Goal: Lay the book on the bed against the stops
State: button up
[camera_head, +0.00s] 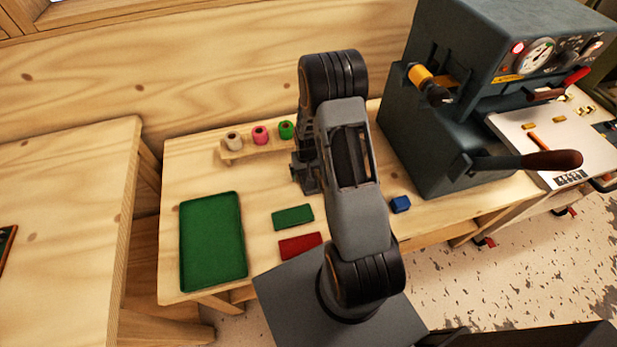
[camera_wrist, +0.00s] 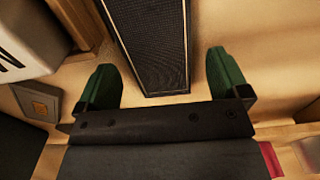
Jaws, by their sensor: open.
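My gripper (camera_head: 305,178) is low over the table beside the foil rack, partly hidden by my arm. In the wrist view its green fingers (camera_wrist: 165,85) are apart. A long dark textured piece with pale edges (camera_wrist: 150,45) reaches in between them; I cannot tell whether it is the book, nor whether a finger touches it. A flat green piece (camera_head: 293,217) and a flat red piece (camera_head: 300,246) lie on the table.
A wooden rack (camera_head: 235,157) holds beige, pink and green rolls. A green tray (camera_head: 212,242) lies at the left and a small blue block (camera_head: 400,204) near the press. The press's red-brown lever (camera_head: 550,160) sticks out to the right. Bare wood shows between tray and rack.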

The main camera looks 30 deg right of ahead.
jog(key=shift+f, duration=0.3)
jog(key=c, duration=1.1)
jog(key=shift+r, duration=0.15)
